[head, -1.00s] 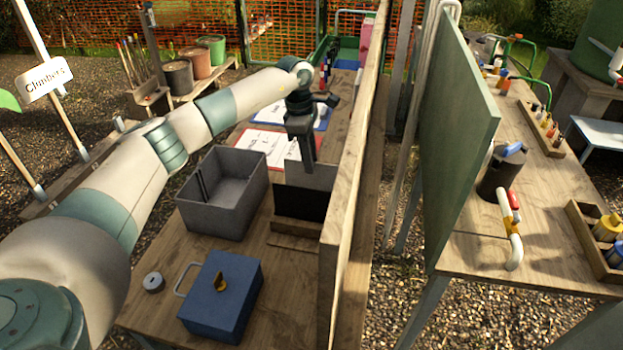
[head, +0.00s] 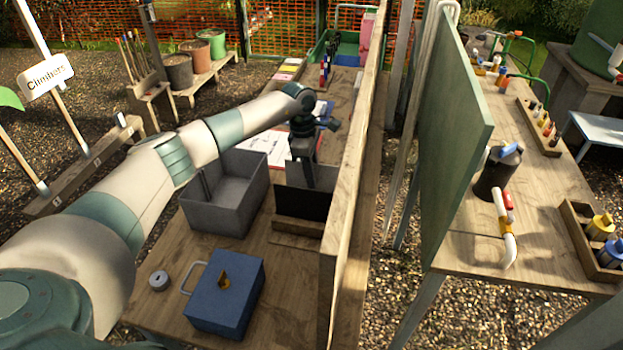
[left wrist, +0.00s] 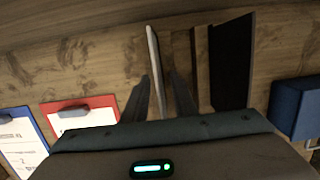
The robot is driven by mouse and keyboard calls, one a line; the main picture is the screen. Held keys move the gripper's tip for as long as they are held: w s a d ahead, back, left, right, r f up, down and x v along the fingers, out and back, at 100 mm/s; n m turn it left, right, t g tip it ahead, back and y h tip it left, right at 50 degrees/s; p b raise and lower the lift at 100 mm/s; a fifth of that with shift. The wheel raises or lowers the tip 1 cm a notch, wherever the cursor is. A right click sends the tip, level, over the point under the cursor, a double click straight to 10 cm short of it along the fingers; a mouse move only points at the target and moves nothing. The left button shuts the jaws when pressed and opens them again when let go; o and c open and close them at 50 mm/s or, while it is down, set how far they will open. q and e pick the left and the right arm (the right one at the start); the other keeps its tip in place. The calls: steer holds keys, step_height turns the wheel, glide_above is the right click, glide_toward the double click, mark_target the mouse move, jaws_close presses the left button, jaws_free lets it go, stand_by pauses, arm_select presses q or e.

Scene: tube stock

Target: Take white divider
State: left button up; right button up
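The white divider (left wrist: 154,55) stands edge-on in the left wrist view, with its lower part between the two fingers of my left gripper (left wrist: 160,100). The fingers are apart, one on each side of it, with gaps showing. In the head view my left gripper (head: 302,178) points down over the upright dividers on the table. A black divider (left wrist: 232,62) and a thinner dark one (left wrist: 196,65) stand to the right in the wrist view. The black divider (head: 298,204) is frontmost in the head view. The white divider is hard to tell apart there. My right gripper is not in view.
A grey open bin (head: 215,218) stands left of the dividers, and a blue box (head: 225,295) stands in front. A tall wooden partition (head: 345,190) rises close on the right. Red (left wrist: 70,108) and blue (left wrist: 35,125) clipboards lie beyond.

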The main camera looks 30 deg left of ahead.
arm_select(q)
steer(key=shift+d+f, duration=0.1)
steer(key=shift+f, duration=0.65)
steer(key=shift+c, duration=0.6)
jaws_close()
steer(key=shift+r, duration=0.1)
step_height(320, 180, up, 9)
steer(key=b, duration=0.4)
steer(key=shift+r, duration=0.45)
